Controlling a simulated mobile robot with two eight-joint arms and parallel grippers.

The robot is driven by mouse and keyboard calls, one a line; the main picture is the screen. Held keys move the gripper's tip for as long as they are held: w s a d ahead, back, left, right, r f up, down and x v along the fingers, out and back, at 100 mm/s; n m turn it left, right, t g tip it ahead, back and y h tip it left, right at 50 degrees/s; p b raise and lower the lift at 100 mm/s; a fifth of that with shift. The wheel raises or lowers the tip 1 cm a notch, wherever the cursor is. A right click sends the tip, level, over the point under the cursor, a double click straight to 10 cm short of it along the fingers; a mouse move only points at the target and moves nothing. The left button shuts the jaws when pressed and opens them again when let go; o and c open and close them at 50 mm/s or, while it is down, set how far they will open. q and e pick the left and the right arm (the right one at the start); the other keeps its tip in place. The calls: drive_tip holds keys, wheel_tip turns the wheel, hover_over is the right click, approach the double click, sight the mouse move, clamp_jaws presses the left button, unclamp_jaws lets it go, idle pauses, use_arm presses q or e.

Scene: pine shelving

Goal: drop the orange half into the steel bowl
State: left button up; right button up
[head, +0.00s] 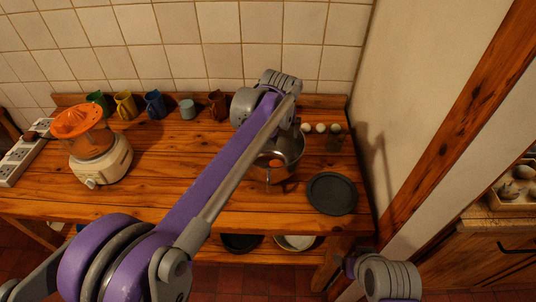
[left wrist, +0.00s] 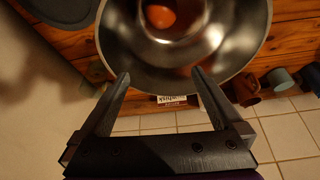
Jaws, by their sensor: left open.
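The steel bowl (head: 289,147) stands on the wooden worktop, partly hidden behind my left arm in the head view. It fills the top of the left wrist view (left wrist: 240,45). The orange half (left wrist: 160,16) lies inside the bowl; a small orange patch of it (head: 276,162) shows in the head view. My left gripper (left wrist: 161,76) is open with nothing between its fingers, and its fingertips appear over the bowl's near wall in the wrist view. The head view hides these fingers behind the arm. Only a link of my right arm shows at bottom right.
An orange-topped juicer (head: 100,160) stands at left near a power strip (head: 20,158). Several mugs (head: 155,105) line the tiled back wall. A dark round plate (head: 332,193) lies right of the bowl. Small pale things and a jar (head: 335,138) stand behind it. The front middle worktop is clear.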

use_arm(q)
drive_tip(key=v, duration=1)
drive_tip(key=shift+s+r, duration=0.15)
drive_tip(key=shift+r, duration=0.2)
drive_tip(key=s+a+f, duration=0.5)
drive_tip(key=s+f, duration=0.1)
drive_tip(key=s, duration=0.3)
drive_tip(key=s+a+f, duration=0.5)
drive_tip(key=s+f, duration=0.2)
drive_tip(key=s, duration=0.2)
drive_tip(key=s+a+f+t, duration=0.1)
drive_tip(key=s+a+f, duration=0.4)
drive_tip(key=s, duration=0.4)
drive_tip(key=shift+s+a+f+n, duration=0.2)
drive_tip(key=shift+a+f+n, duration=0.2)
drive_tip(key=shift+f, duration=0.5)
